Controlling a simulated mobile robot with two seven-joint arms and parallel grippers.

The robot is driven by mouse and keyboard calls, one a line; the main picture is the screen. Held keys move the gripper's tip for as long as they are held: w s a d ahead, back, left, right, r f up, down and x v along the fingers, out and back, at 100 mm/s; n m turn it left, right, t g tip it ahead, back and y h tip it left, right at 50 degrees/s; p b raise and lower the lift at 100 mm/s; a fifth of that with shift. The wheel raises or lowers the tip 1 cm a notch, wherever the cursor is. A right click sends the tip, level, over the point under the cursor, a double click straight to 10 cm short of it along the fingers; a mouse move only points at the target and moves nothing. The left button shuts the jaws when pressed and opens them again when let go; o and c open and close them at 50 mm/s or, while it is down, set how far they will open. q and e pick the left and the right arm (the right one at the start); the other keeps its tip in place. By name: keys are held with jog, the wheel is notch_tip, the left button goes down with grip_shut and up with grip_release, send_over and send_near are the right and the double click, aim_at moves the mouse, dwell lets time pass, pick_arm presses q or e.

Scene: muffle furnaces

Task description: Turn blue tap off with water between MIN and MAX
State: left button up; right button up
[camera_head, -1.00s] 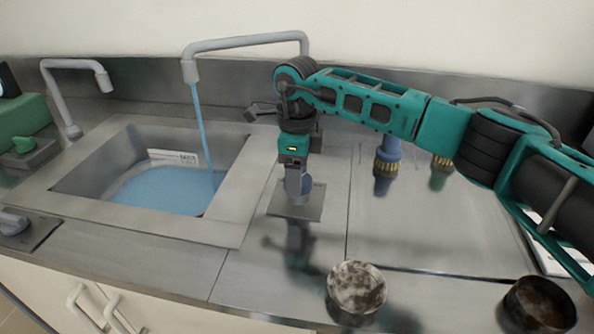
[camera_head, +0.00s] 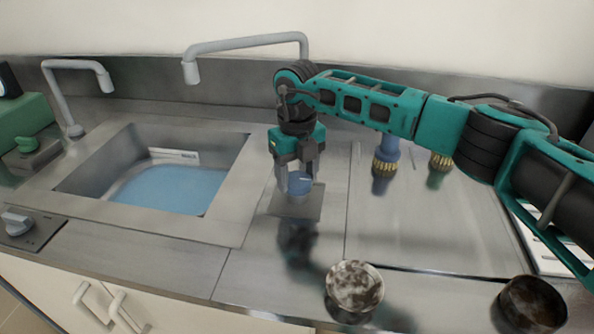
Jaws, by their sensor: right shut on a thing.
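My right gripper (camera_head: 298,188) is shut on the blue tap knob (camera_head: 300,184), which stands on a square metal plate (camera_head: 297,206) right of the sink (camera_head: 228,190). The fingers hide part of the knob. The grey spout (camera_head: 192,72) reaches over the sink from behind, and no water stream shows under it. Blue water (camera_head: 172,188) stands in the sink with a flat surface. A white label (camera_head: 174,155) is on the sink's back wall, just above the water; its MIN and MAX marks are too small to read. My left gripper is not in view.
A second spout (camera_head: 75,66) stands at the left. Blue (camera_head: 386,158) and green (camera_head: 441,160) fittings stand behind my right arm. Two stained bowls (camera_head: 354,287) (camera_head: 532,304) are at the front right.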

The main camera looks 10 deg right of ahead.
aim_at(297, 179)
jog(key=shift+m, duration=0.6)
jog(key=o, duration=1.1)
jog(key=shift+c, duration=0.2)
notch_tip(297, 179, up, 13)
